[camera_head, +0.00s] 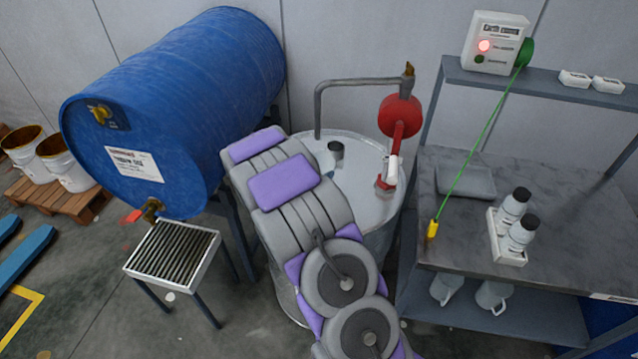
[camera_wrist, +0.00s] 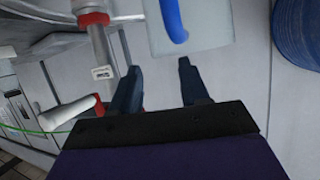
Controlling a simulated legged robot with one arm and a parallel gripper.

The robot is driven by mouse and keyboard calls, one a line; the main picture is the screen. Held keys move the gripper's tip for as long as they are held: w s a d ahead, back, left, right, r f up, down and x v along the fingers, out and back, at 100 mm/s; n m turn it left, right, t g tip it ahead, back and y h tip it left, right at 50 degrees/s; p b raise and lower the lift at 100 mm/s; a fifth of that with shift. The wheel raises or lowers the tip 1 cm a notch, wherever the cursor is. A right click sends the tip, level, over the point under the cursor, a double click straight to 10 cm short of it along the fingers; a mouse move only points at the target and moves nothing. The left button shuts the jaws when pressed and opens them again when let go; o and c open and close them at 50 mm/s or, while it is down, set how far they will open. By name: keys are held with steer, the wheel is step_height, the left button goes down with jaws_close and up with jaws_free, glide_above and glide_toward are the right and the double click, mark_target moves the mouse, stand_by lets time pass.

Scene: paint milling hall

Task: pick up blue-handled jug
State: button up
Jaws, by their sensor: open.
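A blue handle (camera_wrist: 173,22) stands out from the pale jug (camera_wrist: 208,30) at the top of the wrist view; the jug's top is cut off by the frame. My gripper (camera_wrist: 159,72) is open, with its two dark fingers apart and nothing between them. The fingertips point toward the jug and handle, and the handle lies beyond them, apart from them. In the head view my arm reaches over the drum top and hides my gripper. I cannot make out the blue handle there.
A pale drum (camera_head: 372,205) carries a red hand pump (camera_head: 400,115) with a bent grey pipe. A blue barrel (camera_head: 185,95) lies left of my arm. The bench (camera_head: 570,240) at right holds bottles in a tray (camera_head: 508,250). A green cord (camera_head: 480,145) hangs over it.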

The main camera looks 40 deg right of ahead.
mark_target(334, 165)
steer(key=b+x, duration=0.1)
steer(key=x, duration=0.6)
steer(key=shift+s, duration=0.2)
steer(key=shift+w+a, duration=0.15)
steer(key=shift+a, duration=0.05)
steer(key=shift+d, duration=0.25)
steer(key=c, duration=0.7)
jaws_close()
steer(key=shift+a, duration=0.1)
